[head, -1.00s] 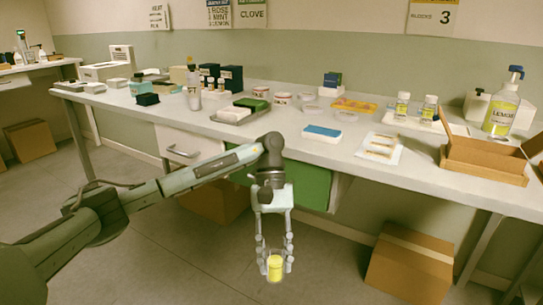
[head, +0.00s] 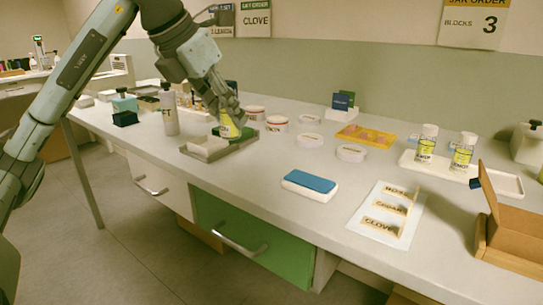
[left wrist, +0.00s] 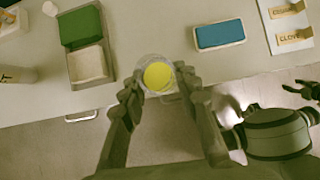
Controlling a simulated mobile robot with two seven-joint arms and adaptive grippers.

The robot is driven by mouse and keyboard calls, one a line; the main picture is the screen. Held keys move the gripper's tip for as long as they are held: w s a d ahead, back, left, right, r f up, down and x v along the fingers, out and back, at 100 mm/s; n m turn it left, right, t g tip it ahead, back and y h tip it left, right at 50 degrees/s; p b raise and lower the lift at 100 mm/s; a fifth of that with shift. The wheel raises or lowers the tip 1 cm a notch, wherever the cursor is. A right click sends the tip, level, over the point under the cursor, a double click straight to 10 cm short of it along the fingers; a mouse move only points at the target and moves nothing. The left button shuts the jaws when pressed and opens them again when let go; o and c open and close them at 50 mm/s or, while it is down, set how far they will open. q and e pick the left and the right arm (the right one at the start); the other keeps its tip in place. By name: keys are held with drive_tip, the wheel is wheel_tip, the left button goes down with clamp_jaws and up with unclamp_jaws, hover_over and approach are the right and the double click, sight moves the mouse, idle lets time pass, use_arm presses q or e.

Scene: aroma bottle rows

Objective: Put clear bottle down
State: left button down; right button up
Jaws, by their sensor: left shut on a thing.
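The clear bottle (head: 229,127) has yellow contents and is held by my left gripper (head: 228,112) in the head view. In the left wrist view it shows from above as a clear round rim with a yellow middle (left wrist: 158,76), between the fingertips (left wrist: 157,88). The fingers are shut on its sides. In the head view the bottle appears in front of the grey tray with green and white pads (head: 238,148). I cannot tell whether its base touches anything.
Two yellow-labelled bottles (head: 426,146) stand on a white tray (head: 510,185) at the right. A blue-topped block (head: 310,184), a card with name labels (head: 362,241) and an open cardboard box (head: 515,262) lie nearer. A tall grey bottle (head: 169,110) stands left of the pads. The front middle counter is clear.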

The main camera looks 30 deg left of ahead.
use_arm(q)
drive_tip(key=shift+w+a, duration=0.1)
drive_tip(key=shift+w, duration=0.2)
drive_tip(key=w+f, duration=0.2)
drive_tip(key=w, duration=0.1)
drive_tip(key=w+f, duration=0.2)
drive_tip(key=w, duration=0.1)
drive_tip(key=w+a+f+p, duration=0.1)
drive_tip(key=w+f, duration=0.1)
drive_tip(key=w, duration=0.1)
drive_tip(key=shift+w, duration=0.4)
drive_tip(key=shift+w+f, duration=0.3)
drive_tip(key=shift+w, duration=0.15)
drive_tip(key=shift+f, duration=0.3)
wheel_tip(320, 180, down, 3)
drive_tip(key=shift+a+r, duration=0.1)
drive_tip(key=shift+r, duration=0.1)
drive_tip(key=shift+f, duration=0.4)
drive_tip(key=c, duration=1.1)
unclamp_jaws()
drive_tip(key=shift+c, duration=0.2)
use_arm(e)
drive_tip(key=shift+s+a+f, duration=0.1)
drive_tip(key=shift+s+f, duration=0.1)
drive_tip(key=shift+f, duration=0.35)
drive_tip(key=shift+s+f, duration=0.2)
drive_tip(key=shift+f, duration=0.35)
